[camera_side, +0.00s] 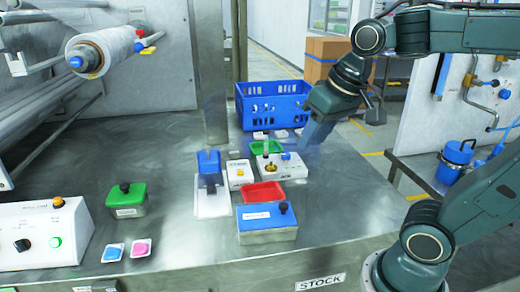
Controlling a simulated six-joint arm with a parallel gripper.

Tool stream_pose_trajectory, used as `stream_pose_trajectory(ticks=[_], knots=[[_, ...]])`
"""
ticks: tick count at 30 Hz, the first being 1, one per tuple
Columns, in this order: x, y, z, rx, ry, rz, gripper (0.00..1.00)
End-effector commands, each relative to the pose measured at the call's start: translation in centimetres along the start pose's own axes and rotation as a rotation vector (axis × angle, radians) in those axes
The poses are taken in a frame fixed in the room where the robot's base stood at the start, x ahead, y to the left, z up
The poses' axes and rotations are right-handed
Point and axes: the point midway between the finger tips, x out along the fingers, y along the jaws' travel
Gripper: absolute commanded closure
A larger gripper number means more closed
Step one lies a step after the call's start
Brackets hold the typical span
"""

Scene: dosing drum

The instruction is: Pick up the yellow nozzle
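A small yellow-brass piece (270,173) shows at the left end of a white block (290,168) near the middle of the steel table. It may be the yellow nozzle, but it is too small to be sure. A pale upright piece (266,147) stands just behind it. My gripper (308,143) hangs down behind and to the right of the white block, apart from the yellow piece. Its fingertips are blurred, so I cannot tell whether they are open or shut, or whether they hold anything.
A blue crate (285,103) stands behind. Near the block are a green tray (262,147), a red tray (264,192), a blue-lidded box (267,222) and a white box with a yellow knob (239,175). A steel column (211,80) rises at left. The front-right table is clear.

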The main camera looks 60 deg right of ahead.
Motion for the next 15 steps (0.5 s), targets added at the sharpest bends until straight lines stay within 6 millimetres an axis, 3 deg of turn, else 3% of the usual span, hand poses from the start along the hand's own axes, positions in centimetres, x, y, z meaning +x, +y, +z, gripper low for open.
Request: stream_pose_trajectory(ticks=[15], knots=[[3.8,3.0,-11.3,0.459,-0.124,0.097,0.62]])
